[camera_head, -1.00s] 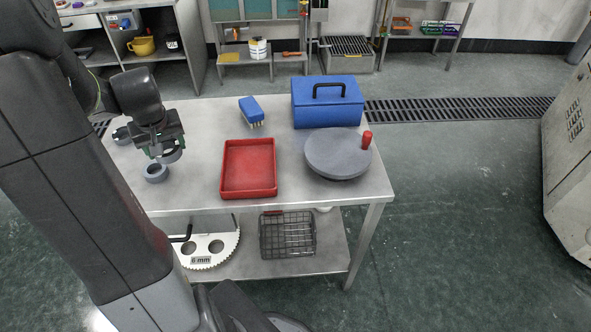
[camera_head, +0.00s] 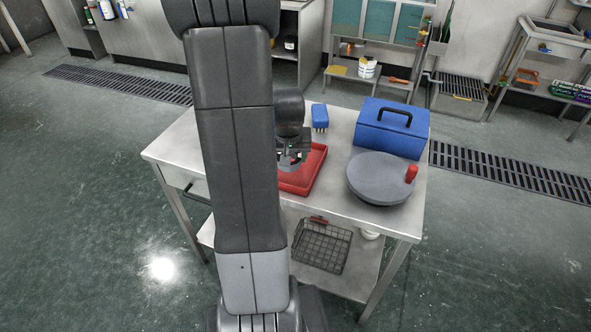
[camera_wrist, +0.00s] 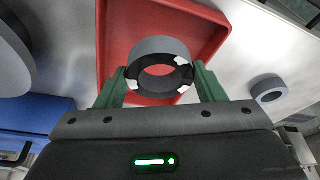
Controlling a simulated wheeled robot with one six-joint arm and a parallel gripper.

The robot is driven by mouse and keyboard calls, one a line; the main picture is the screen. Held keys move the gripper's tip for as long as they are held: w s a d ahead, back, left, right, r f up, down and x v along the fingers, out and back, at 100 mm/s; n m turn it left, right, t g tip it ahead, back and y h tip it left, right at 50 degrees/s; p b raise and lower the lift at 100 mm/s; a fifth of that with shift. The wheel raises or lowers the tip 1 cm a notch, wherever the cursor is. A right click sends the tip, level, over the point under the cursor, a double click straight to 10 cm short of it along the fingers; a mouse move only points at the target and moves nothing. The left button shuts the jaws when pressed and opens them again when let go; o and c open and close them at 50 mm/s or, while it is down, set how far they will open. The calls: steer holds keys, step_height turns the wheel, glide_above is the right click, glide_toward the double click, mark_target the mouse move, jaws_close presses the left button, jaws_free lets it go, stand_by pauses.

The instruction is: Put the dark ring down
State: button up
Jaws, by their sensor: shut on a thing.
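The dark ring (camera_wrist: 160,50) is grey with a darker inner face and several white patches on it. It sits between the green fingers of my gripper (camera_wrist: 160,82) in the wrist view, and the fingers are shut on it. Behind it in that view is the red tray (camera_wrist: 217,30). In the head view my gripper (camera_head: 288,163) is over the left part of the red tray (camera_head: 314,160), partly hidden by my arm. The ring's height above the tray is hard to tell.
A second grey ring (camera_wrist: 268,89) lies on the steel table (camera_head: 168,150), outside the tray. A round grey plate (camera_head: 378,180) with a red knob, a blue toolbox (camera_head: 392,128) and a blue brush (camera_head: 320,116) stand around the tray. A wire basket (camera_head: 322,246) is on the lower shelf.

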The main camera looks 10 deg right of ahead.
mark_target(290, 176)
steer(key=shift+f, duration=2.6)
steer(key=shift+f, duration=0.15)
steer(key=o, duration=1.1)
steer(key=shift+r, duration=0.3)
steer(key=v, duration=1.1)
steer(key=shift+s+d+r, duration=0.1)
steer(key=shift+s+r, duration=0.05)
steer(key=shift+r, duration=0.2)
